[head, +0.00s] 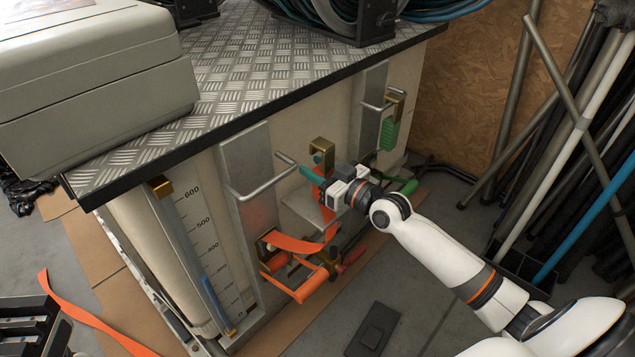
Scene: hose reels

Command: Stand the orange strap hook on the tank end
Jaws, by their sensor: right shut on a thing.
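My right gripper (318,176) is in front of the pale tank end (337,127). It is shut on the orange strap hook (322,147), a brass-coloured piece held upright close to the tank end. I cannot tell whether the hook touches the tank. Orange strap (328,213) runs from below the gripper down to an orange-handled ratchet (310,285) low on the tank. The gripper hides part of the hook and strap. Part of my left gripper (32,325) shows at the bottom left corner; its jaws are unclear.
Metal grab bars (265,187) stick out left of the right gripper. A green strap (389,134) hangs from another brass hook to the right. A diamond-plate top (250,75) overhangs the tank end. Poles and pipes (560,150) lean at the right. Loose orange strap (95,322) lies at lower left.

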